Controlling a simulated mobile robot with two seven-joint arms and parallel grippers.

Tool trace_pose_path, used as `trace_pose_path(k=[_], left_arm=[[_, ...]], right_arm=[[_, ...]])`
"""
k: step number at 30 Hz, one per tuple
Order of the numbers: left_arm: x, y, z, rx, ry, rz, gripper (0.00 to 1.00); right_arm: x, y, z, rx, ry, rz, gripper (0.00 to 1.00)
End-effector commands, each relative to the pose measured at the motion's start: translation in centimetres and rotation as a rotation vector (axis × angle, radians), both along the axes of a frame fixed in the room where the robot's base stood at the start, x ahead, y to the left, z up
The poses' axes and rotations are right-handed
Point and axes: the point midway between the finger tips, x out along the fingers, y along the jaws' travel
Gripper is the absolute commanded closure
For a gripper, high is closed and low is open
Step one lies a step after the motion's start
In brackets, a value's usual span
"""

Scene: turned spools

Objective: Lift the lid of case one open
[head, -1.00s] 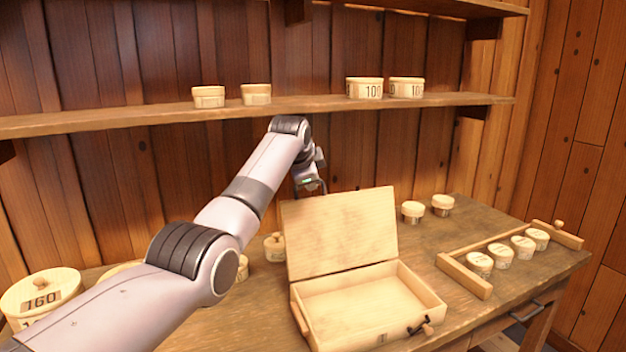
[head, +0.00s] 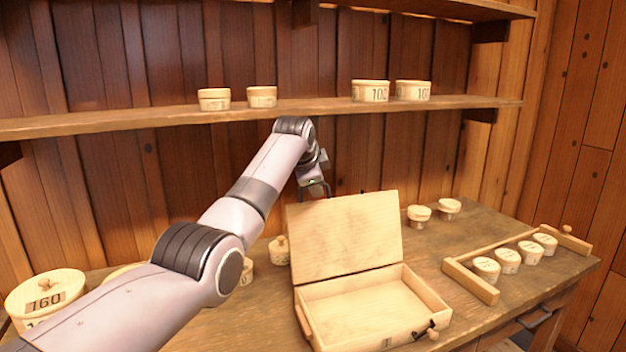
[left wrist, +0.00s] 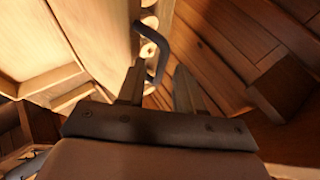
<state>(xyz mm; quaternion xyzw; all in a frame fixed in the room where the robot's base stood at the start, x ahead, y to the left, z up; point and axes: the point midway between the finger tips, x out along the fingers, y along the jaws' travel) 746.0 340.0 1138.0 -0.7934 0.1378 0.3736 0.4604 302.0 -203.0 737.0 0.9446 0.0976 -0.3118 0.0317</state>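The pale wooden case (head: 375,310) stands on the workbench with its lid (head: 345,235) raised, leaning slightly back from upright. The box inside looks empty. A small dark mark on its front is too small to read surely. My left gripper (head: 314,188) is at the lid's top edge, partly behind it. In the left wrist view the fingers (left wrist: 158,88) are apart, with a dark curved handle (left wrist: 155,45) reaching between or just past them. It shows no clear grip. Pale wood (left wrist: 85,40) fills the upper left there. My right gripper is out of view.
A wooden rack (head: 470,280) with several round lidded boxes stands right of the case. Two more round boxes (head: 419,215) sit behind it. A large box marked 160 (head: 45,295) is at the far left. A shelf (head: 310,108) with round boxes runs above my arm.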

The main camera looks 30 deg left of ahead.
Motion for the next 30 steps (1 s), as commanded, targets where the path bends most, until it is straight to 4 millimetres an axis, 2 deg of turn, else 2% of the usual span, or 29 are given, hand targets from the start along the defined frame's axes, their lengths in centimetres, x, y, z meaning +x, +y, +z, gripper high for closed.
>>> trace_pose_path(k=[11, 21, 30], left_arm=[[-1.7, -0.3, 1.5, 0.001, -0.003, 0.000, 0.65], [-4.2, -0.8, 4.5, 0.001, -0.004, 0.000, 0.65], [-4.9, -0.9, 5.2, 0.000, -0.002, 0.000, 0.65]], right_arm=[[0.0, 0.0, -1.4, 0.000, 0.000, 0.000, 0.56], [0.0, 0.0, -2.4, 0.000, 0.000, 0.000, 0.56], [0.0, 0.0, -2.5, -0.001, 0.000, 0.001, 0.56]])
